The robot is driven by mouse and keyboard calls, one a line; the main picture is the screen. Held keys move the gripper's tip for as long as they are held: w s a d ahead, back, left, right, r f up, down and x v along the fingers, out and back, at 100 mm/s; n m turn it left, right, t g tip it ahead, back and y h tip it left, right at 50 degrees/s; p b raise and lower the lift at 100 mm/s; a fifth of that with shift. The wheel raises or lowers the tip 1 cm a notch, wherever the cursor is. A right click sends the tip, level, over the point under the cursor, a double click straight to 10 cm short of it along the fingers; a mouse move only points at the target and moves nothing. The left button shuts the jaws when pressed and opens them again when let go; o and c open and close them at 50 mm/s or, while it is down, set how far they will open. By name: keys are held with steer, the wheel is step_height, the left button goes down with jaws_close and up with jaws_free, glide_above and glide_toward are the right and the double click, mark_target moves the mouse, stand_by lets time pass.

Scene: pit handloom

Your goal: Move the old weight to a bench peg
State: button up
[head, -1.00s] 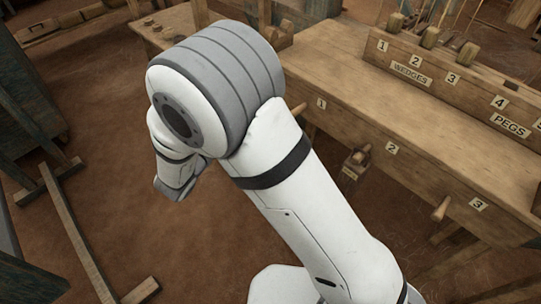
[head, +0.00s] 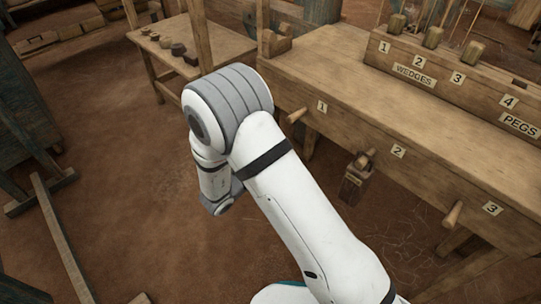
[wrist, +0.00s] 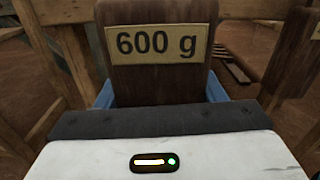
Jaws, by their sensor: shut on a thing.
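In the wrist view, a dark brown wooden weight (wrist: 160,75) with a "600 g" label fills the middle. My gripper (wrist: 160,93) is shut on it, with a blue finger on each side. In the head view my arm hides the gripper and the held weight. The bench (head: 335,62) has numbered pegs on its front: peg 1 (head: 297,116) and peg 3 (head: 452,214) look bare. Peg 2 (head: 364,158) has a small wooden weight (head: 354,184) hanging at it.
A low table (head: 215,42) with several small round pieces stands at the back left. Timber beams (head: 62,240) lie on the floor at left. In the wrist view another dark brown block (wrist: 290,55) is at the right. Bare floor lies between the beams and the bench.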

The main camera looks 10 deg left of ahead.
steer(key=p+x, duration=0.2)
steer(key=x, duration=0.7)
steer(key=shift+f, duration=0.55)
steer(key=shift+d, duration=0.1)
stand_by(0.7)
steer(key=o, duration=1.5)
